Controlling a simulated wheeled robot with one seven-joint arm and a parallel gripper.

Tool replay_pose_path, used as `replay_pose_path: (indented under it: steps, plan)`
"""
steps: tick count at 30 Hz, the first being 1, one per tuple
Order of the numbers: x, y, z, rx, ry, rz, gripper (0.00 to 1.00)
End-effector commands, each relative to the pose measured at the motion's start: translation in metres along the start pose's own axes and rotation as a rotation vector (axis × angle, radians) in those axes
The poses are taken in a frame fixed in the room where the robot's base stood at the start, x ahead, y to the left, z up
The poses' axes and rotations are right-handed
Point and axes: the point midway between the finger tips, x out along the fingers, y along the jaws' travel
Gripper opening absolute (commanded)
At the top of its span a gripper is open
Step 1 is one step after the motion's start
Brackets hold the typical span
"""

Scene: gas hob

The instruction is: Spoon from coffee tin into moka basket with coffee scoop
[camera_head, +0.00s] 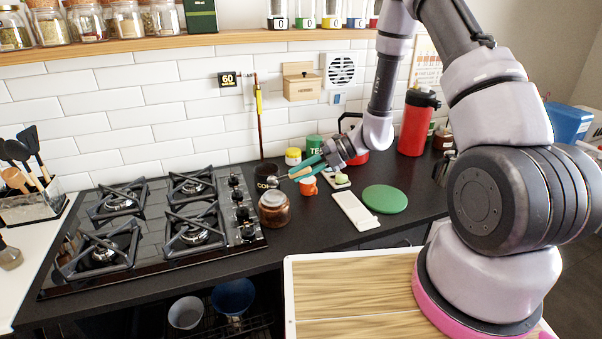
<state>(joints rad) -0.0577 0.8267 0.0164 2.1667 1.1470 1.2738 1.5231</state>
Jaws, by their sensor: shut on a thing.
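My gripper (308,168), with teal fingers, is shut on a thin pale wooden handle, which looks like the coffee scoop's (298,174). The handle points left toward the black tin (266,170) marked "CO…", which I take as the coffee tin, right of the hob. The scoop's bowl end is too small to make out, so I cannot tell whether it is inside the tin or holds coffee. A brown glass jar (274,214) with a greyish top stands in front of the tin. I cannot pick out the moka basket with certainty.
The gas hob (165,220) lies left of the tin. An orange mug (309,187), a small tray (338,182), a white slab (355,211) and a green disc (385,199) lie to the right. A green tin (315,144) and red flask (416,125) stand behind.

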Motion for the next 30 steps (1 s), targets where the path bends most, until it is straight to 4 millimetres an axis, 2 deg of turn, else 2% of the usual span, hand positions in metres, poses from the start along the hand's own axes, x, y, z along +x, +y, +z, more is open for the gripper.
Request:
replay_pose_path:
  steps: [15,18,23,30]
  plan:
    - [-0.008,0.019,-0.005,-0.671,-0.009,-0.224,0.00]
    - [-0.009,0.021,-0.005,-0.761,-0.010,-0.254,0.00]
    - [-0.010,0.022,-0.005,-0.828,-0.011,-0.277,0.00]
    - [-0.010,0.022,-0.005,-0.835,-0.011,-0.280,0.00]
